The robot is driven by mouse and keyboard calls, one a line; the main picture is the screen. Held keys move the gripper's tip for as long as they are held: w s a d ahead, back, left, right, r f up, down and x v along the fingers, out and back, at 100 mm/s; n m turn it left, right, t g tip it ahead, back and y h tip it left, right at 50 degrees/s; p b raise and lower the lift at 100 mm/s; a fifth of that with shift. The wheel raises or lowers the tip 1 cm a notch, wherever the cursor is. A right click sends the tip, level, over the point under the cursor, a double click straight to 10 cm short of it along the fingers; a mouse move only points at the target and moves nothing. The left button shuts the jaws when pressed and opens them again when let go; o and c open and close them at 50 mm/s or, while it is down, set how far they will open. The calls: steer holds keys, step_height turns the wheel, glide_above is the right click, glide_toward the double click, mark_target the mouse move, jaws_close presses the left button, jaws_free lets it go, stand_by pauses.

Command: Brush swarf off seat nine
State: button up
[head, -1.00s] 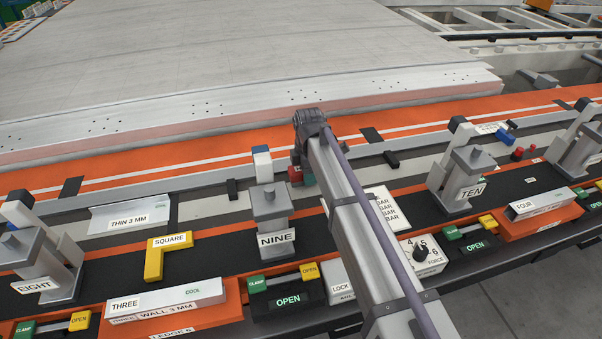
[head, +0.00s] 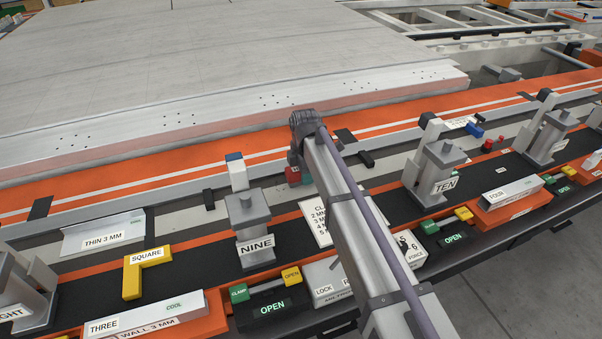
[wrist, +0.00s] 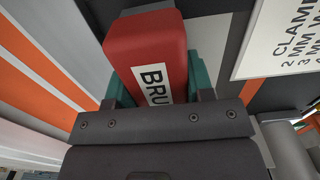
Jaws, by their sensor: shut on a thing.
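My gripper (wrist: 157,80) is shut on a red block-shaped brush (wrist: 150,48), its label partly readable as "BRU". Teal jaw pads press on both its sides. In the head view a small red part of the brush (head: 292,175) shows beside my arm, behind and right of station nine; most of it is hidden. Station nine (head: 250,222) is a grey clamp post with a "NINE" plate. A pale upright block with a blue top (head: 236,172) stands behind it. I cannot make out any swarf, and the brush's bristles are hidden.
A clamp card (head: 316,218) lies right of nine, partly behind my arm. Station ten (head: 435,175) stands further right. A yellow square (head: 143,273) and a thin grey angle strip (head: 103,237) lie left.

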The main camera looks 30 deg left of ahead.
mark_target(291, 170)
steer(key=shift+s+a, duration=1.4)
steer(key=shift+s, duration=0.15)
steer(key=shift+s+a, duration=1.3)
steer(key=shift+s, duration=0.15)
steer(key=shift+s+a, duration=1.45)
steer(key=shift+s, duration=0.05)
step_height(291, 170, up, 6)
steer(key=p, duration=0.6)
step_height(291, 170, up, 3)
steer(key=p, duration=0.3)
